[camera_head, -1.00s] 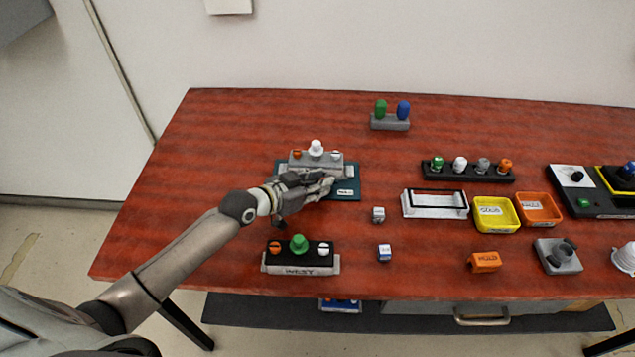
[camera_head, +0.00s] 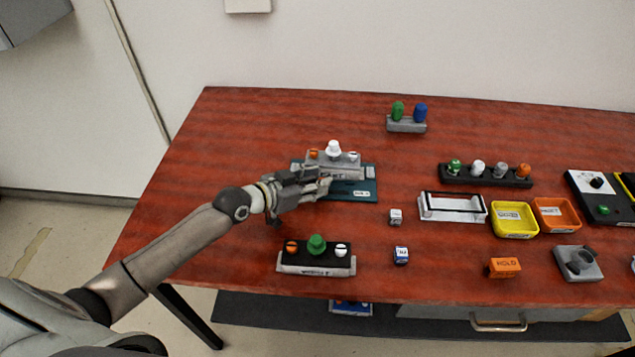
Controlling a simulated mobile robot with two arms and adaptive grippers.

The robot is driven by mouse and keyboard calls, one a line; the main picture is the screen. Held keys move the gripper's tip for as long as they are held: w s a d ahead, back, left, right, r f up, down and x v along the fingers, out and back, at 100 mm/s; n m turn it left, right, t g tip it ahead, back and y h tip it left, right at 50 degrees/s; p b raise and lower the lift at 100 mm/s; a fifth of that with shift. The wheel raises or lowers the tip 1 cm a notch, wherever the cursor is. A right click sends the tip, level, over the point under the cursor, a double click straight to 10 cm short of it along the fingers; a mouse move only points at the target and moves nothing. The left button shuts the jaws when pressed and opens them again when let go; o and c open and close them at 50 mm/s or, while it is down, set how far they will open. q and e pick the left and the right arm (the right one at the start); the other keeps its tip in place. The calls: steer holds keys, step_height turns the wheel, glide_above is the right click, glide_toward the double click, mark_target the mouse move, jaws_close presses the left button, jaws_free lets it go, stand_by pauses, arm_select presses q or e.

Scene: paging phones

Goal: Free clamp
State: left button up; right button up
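A grey block with a white knob (camera_head: 333,148) on top and small orange and white pegs stands on a teal base plate (camera_head: 362,195) at the left part of the table. No part is labelled as a clamp that I can read. My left gripper (camera_head: 322,188) is at the front edge of this block, over the teal plate. The gripper's fingers overlap the block's front, and I cannot tell whether they are open, shut or touching it. My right gripper is not in view.
A black block with a green knob (camera_head: 317,245) stands in front of the gripper. Small cubes (camera_head: 396,216), a white frame (camera_head: 452,207), a yellow tray (camera_head: 514,236), an orange tray (camera_head: 577,227) and an orange block (camera_head: 504,268) lie to the right. The far left tabletop is clear.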

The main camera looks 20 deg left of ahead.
arm_select(q)
steer(key=shift+o, duration=0.6)
steer(key=shift+a, duration=0.2)
steer(key=shift+s+d, duration=0.1)
steer(key=shift+d, duration=0.1)
steer(key=v, duration=1.2)
steer(key=shift+a, duration=0.15)
steer(key=shift+f, duration=0.1)
